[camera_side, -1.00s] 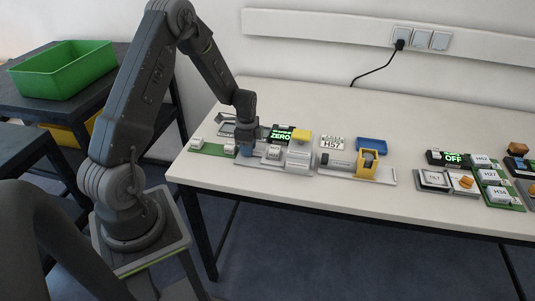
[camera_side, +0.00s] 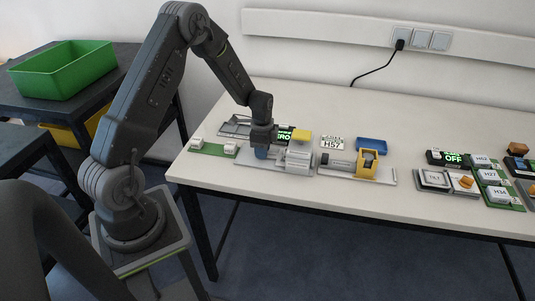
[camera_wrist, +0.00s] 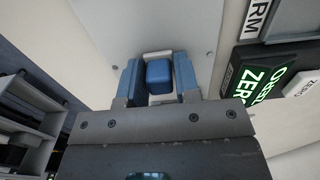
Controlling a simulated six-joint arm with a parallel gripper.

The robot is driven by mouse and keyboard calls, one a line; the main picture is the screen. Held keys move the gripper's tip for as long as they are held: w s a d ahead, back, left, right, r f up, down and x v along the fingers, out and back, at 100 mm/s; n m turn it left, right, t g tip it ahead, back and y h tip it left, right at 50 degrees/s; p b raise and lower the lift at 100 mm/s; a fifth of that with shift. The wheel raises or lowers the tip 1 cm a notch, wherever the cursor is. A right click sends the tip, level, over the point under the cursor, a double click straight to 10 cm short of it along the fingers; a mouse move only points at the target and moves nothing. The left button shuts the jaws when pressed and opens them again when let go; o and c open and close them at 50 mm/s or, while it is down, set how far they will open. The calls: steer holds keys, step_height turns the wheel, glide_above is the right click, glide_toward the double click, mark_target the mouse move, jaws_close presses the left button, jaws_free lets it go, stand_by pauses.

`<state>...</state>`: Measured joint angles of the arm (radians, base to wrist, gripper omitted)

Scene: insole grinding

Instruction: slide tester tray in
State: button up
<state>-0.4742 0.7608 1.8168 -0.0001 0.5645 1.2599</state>
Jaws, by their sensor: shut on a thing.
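My gripper (camera_side: 262,147) is low over the tester at the left part of the table, at the left of the silver tester block (camera_side: 298,160). In the wrist view its two blue fingers (camera_wrist: 159,88) are closed on the sides of a blue handle block (camera_wrist: 159,72). A small pale part shows just beyond the handle. The handle sits above a pale plate (camera_wrist: 130,25). The tray and whatever lies on it are mostly hidden by my gripper in the side view.
A display reading ZERO (camera_side: 285,134) stands behind the tester, and a yellow block (camera_side: 301,136) is just right of it. A yellow clamp unit (camera_side: 368,164) and blue tray (camera_side: 371,145) are right.

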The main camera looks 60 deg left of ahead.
mark_target(272, 155)
steer(key=shift+w+d, duration=1)
steer(key=shift+w, duration=0.05)
steer(key=o, duration=0.5)
steer(key=shift+r, duration=3.5)
steer(key=shift+d, duration=0.1)
